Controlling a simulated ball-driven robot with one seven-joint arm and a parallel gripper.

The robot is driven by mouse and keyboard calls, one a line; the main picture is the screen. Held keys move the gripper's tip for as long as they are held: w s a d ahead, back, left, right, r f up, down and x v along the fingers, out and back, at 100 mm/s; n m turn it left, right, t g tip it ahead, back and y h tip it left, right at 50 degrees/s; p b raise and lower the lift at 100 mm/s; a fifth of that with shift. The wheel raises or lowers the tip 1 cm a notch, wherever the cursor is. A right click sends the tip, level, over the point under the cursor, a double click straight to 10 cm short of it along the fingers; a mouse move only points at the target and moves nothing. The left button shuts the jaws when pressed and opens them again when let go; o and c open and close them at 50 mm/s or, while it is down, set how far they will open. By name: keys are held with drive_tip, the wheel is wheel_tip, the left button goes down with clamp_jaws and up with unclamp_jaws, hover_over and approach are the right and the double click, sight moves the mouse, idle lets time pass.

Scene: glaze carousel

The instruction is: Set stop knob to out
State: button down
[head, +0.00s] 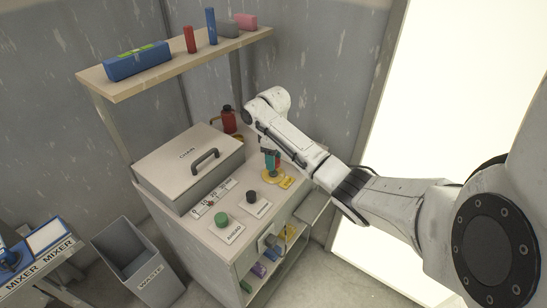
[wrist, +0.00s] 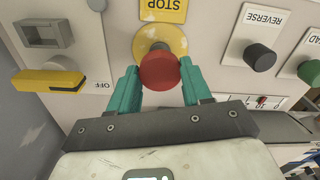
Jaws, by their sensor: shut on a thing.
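The stop knob (wrist: 159,70) is a red mushroom button on a yellow round base (wrist: 160,40), below a yellow STOP label (wrist: 163,10) in the wrist view. My gripper (wrist: 159,78) has teal fingers, one on each side of the red knob, shut on it. In the head view my gripper (head: 271,160) reaches down to the yellow base (head: 272,177) on the cabinet's top; the knob is mostly hidden there. I cannot tell whether the knob is in or out.
Next to the knob are a black REVERSE knob (wrist: 259,57), a green knob (wrist: 310,71) and a yellow handle (wrist: 47,81) by an OFF mark. A shelf (head: 180,62) hangs above. A bin (head: 138,262) stands at left.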

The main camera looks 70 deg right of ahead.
drive_tip(key=shift+c, duration=2.4)
unclamp_jaws()
drive_tip(key=shift+r, duration=0.15)
wheel_tip(320, 180, up, 11)
drive_tip(key=p, duration=0.2)
drive_tip(key=w+a+f+t+y, duration=0.1)
drive_tip(key=w+a+f, duration=0.15)
drive_tip(key=a, duration=0.75)
drive_tip(key=w+a+f+t, duration=0.2)
drive_tip(key=w+a, duration=0.1)
drive_tip(key=a, duration=0.7)
drive_tip(key=w+a+f+t+y, duration=0.1)
drive_tip(key=w+a+f, duration=0.15)
drive_tip(key=a, duration=0.75)
drive_tip(key=s+a+f+t+h, duration=0.1)
drive_tip(key=s+a, duration=0.3)
drive_tip(key=s, duration=0.3)
drive_tip(key=s+a+f+h, duration=0.1)
drive_tip(key=s+a, duration=0.2)
drive_tip(key=s, duration=0.5)
drive_tip(key=s+d+f+g, duration=0.1)
drive_tip(key=s+f+g, duration=0.3)
drive_tip(key=s, duration=0.6)
drive_tip(key=shift+s+d+f+m, duration=0.3)
drive_tip(key=shift+f+m, duration=0.1)
drive_tip(key=shift+f, duration=0.35)
